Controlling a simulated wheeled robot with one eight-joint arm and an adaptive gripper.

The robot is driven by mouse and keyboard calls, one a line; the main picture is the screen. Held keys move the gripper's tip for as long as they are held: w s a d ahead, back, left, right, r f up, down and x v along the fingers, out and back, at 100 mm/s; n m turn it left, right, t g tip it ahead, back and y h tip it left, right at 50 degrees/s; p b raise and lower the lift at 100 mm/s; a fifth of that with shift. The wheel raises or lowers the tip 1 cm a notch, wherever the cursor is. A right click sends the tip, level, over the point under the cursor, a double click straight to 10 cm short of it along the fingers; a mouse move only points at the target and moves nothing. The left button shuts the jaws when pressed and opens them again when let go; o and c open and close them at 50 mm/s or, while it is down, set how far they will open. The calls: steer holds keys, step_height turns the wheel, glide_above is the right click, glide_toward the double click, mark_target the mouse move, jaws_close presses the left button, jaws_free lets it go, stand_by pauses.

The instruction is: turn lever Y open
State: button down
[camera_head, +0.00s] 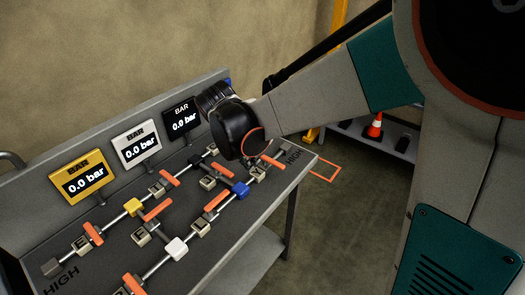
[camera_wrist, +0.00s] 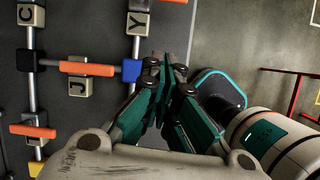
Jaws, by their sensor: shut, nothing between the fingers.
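The Y block (camera_wrist: 138,21) is a beige cube with a black letter Y on the pipe at the top of the wrist view. An orange handle piece (camera_wrist: 178,1) shows at the top edge to its right, mostly cut off. My gripper (camera_wrist: 164,58) is shut and empty, below and right of the Y block and right of the blue connector (camera_wrist: 131,71). I see no contact with the lever.
Block J (camera_wrist: 77,86) with its orange handle (camera_wrist: 87,69) and block C (camera_wrist: 27,13) lie to the left. The sloped panel holds several more orange levers. Three gauges, yellow (camera_head: 83,183), white (camera_head: 138,147) and black (camera_head: 181,119), read 0.0 bar.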

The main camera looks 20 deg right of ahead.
mark_target(273, 165)
steer(key=shift+s+d+n, duration=0.2)
steer(key=shift+d+n, duration=0.2)
steer(key=shift+n, duration=0.2)
steer(key=shift+f, duration=0.1)
steer(key=b+x, duration=0.7)
steer(key=x, duration=0.3)
steer(key=shift+f+b, duration=0.3)
steer(key=shift+w+d+r+p, duration=0.15)
steer(key=shift+w+d, duration=0.25)
steer(key=shift+d, duration=0.15)
steer(key=shift+w+d+r+p, duration=0.15)
steer(key=shift+w+d+r, duration=0.05)
steer(key=shift+w+d, duration=0.6)
steer(key=shift+d, duration=0.2)
